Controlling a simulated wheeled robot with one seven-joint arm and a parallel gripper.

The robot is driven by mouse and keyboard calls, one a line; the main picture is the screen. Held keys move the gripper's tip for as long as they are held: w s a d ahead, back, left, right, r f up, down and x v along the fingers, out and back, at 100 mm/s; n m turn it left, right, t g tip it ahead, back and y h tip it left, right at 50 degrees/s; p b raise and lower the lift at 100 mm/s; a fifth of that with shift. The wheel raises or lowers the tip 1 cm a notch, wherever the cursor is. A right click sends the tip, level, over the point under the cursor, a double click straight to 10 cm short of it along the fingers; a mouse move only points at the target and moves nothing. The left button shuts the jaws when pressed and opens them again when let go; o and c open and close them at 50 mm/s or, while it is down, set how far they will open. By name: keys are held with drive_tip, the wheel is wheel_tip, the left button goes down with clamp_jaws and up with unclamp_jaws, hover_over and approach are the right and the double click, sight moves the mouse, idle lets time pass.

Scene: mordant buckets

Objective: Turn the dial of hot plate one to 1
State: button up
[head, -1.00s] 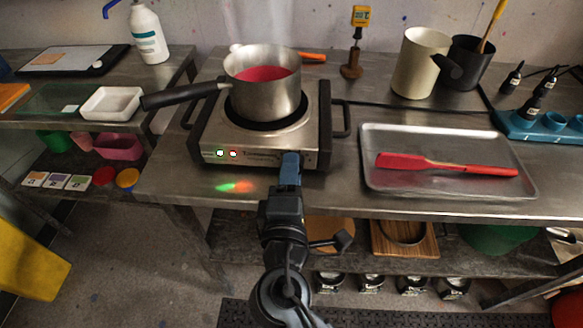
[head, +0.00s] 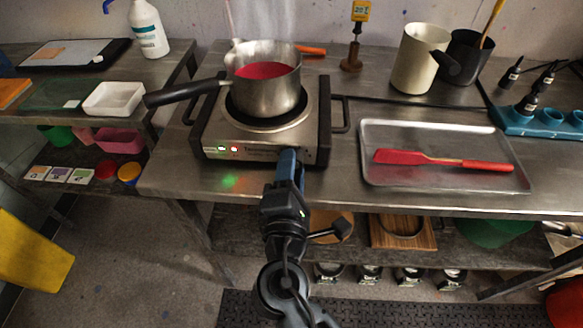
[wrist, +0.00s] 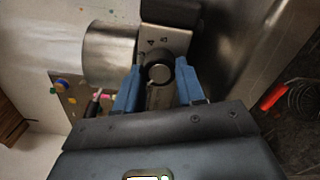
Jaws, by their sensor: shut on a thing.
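The hot plate (head: 215,140) stands on the steel bench, with a green and a red light on its front panel. A steel pot (head: 268,95) of red liquid sits on top. My gripper (head: 288,160) is at the right end of the front panel and hides the dial in the head view. In the wrist view the round dark dial (wrist: 158,73) lies between the blue fingers of my gripper (wrist: 158,88), which is shut on it. Small marks like numerals show on the panel above the dial; the dial's setting cannot be read.
The pot's black handle (head: 185,91) juts out left. A metal tray (head: 440,126) with a red spatula (head: 415,158) lies to the right. A cream jug (head: 417,62) and a dark pot (head: 468,63) stand behind it. Bare bench lies in front of the hot plate's left half.

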drive_tip(key=o, duration=1)
drive_tip(key=shift+o, duration=0.2)
drive_tip(key=shift+f, duration=0.1)
